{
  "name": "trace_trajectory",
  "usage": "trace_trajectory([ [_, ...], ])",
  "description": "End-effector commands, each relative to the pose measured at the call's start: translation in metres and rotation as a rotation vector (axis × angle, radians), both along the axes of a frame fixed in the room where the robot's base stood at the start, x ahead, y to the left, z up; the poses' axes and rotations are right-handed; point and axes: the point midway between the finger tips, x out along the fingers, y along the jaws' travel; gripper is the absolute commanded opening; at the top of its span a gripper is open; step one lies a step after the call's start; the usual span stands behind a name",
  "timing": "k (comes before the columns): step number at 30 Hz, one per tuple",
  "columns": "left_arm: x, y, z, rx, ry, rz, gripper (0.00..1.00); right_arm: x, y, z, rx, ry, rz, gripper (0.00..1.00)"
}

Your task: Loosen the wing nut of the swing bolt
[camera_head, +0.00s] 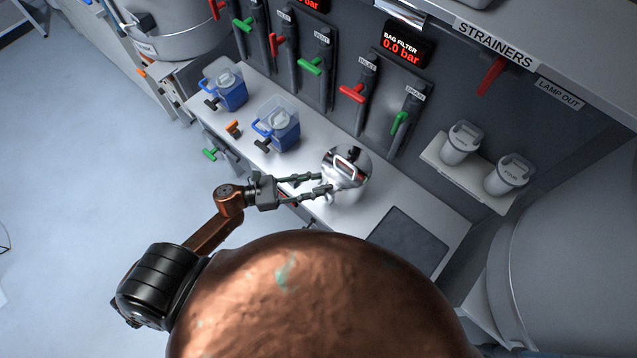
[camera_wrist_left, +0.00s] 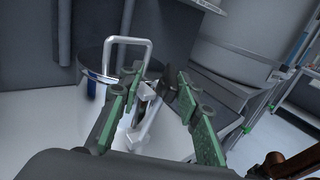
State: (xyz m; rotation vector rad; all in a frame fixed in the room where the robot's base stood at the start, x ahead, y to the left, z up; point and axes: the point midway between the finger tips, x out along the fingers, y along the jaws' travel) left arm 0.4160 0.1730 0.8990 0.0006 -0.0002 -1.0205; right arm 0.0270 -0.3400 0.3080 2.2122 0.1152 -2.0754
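A shiny silver pot with a domed lid and a looped handle (camera_head: 346,166) stands on the bench; the handle also shows in the left wrist view (camera_wrist_left: 127,42). My left gripper (camera_head: 319,183) is at the pot's near left side with its two fingers apart. In the left wrist view the fingers (camera_wrist_left: 158,82) stand either side of a pale swing bolt (camera_wrist_left: 146,118) on the pot's side. A small dark piece (camera_wrist_left: 170,84) near its top may be the wing nut; contact with a finger cannot be told. My right gripper is not in view.
Blue-and-white containers (camera_head: 279,128) stand along the bench to the left. A dark panel (camera_head: 408,242) lies in the bench to the right. Two lidded strainer cups (camera_head: 462,143) sit on a wall shelf. Red and green valve handles (camera_head: 352,93) line the wall behind.

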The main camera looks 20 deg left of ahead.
Motion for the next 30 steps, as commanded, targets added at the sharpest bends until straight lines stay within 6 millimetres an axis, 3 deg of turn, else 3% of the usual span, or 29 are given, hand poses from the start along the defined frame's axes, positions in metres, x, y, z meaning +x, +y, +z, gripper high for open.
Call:
trace_trajectory([
  [30, -0.036, 0.057, 0.000, 0.000, 0.000, 0.002, 0.28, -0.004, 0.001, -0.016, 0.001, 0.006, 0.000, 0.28],
])
